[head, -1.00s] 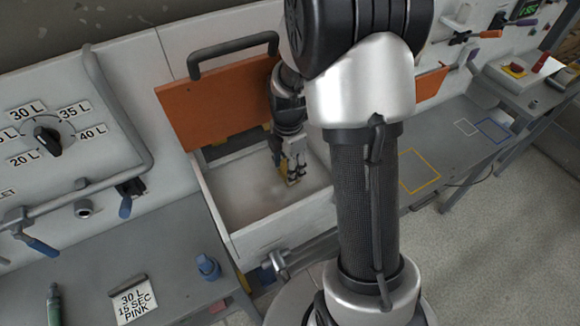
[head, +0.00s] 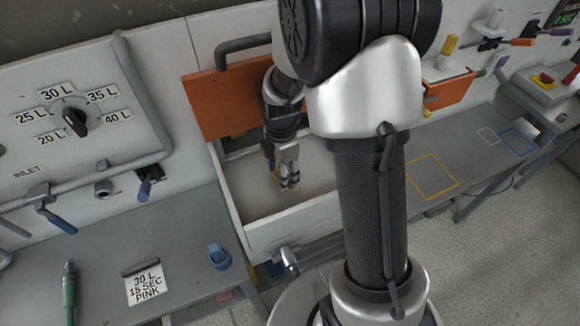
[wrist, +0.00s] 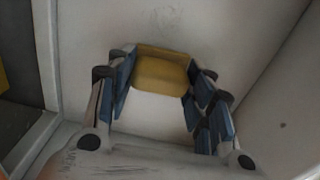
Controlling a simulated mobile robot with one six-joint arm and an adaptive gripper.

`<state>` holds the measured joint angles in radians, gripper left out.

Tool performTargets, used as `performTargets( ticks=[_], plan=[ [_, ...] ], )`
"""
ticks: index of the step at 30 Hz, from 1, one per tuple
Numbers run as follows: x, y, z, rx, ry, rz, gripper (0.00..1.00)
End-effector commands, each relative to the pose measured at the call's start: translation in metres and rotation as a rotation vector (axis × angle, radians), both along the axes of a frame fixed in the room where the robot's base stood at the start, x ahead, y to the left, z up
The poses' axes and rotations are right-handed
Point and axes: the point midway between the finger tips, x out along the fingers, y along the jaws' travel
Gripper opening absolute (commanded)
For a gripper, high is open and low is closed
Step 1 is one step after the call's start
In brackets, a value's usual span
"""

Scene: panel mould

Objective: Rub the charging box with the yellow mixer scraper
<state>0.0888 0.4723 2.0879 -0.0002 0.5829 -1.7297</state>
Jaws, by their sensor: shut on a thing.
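The charging box (head: 290,226) is an open white bin below a raised orange panel, left of my arm in the head view. My gripper (head: 285,183) reaches down inside it. The yellow mixer scraper (wrist: 162,70) shows between the blue-padded fingers in the wrist view, and my gripper (wrist: 160,90) is shut on it.
The orange panel (head: 215,105) with a grey handle stands behind my forearm. A dial panel (head: 75,120) with pipes is at left. A blue knob-like object (head: 219,256) and a label stand (head: 147,285) sit on the left bench. The right bench (head: 470,150) has free room.

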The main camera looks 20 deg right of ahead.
Motion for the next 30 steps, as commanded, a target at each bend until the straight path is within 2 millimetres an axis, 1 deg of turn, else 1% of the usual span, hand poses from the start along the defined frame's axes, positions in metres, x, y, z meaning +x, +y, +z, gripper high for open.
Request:
performTargets(
  ticks=[7,16,19,20,26,30],
  plan=[
    [0.000,0.009,0.000,0.000,-0.001,0.002,0.29],
    [0.000,0.034,-0.003,0.000,0.001,0.001,0.29],
    [-0.001,0.037,-0.004,0.000,0.001,0.000,0.29],
    [-0.001,0.037,-0.004,0.000,0.002,0.000,0.26],
    [-0.001,0.036,-0.004,0.000,0.003,-0.001,0.26],
    [-0.001,0.036,0.003,0.000,0.004,-0.001,0.26]
  ],
)
